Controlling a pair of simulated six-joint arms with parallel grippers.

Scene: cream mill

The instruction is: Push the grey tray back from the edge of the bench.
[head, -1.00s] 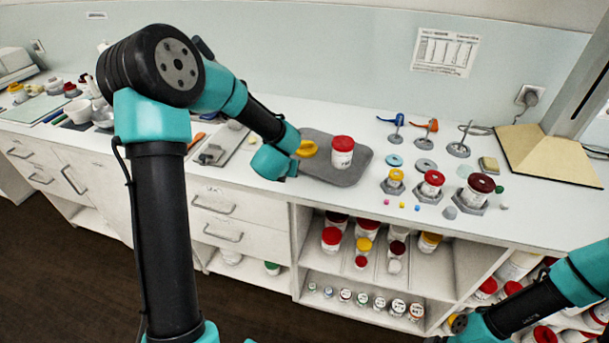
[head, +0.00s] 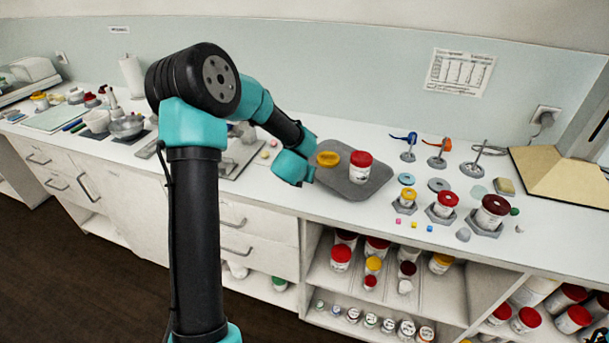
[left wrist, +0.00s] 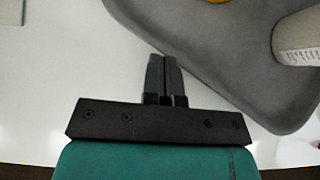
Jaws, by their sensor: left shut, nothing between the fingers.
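The grey tray (head: 335,148) lies on the white bench, its front rim a short way in from the bench's front edge. It holds a white jar with a red lid (head: 361,168) and a yellow round thing (head: 327,159). My left gripper (head: 312,175) is at the tray's front left side and partly hides that rim. In the left wrist view my left gripper's fingers (left wrist: 164,62) are together with nothing between them, right beside the edge of the tray (left wrist: 225,65). I cannot tell whether they touch it. My right gripper is not in view.
Jars on hexagonal stands (head: 440,207) and small coloured cubes (head: 413,223) are right of the tray. Small stands with blue and orange tops (head: 437,155) are behind them. A flat plate (head: 238,160) lies to the left. The bench behind the tray is clear.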

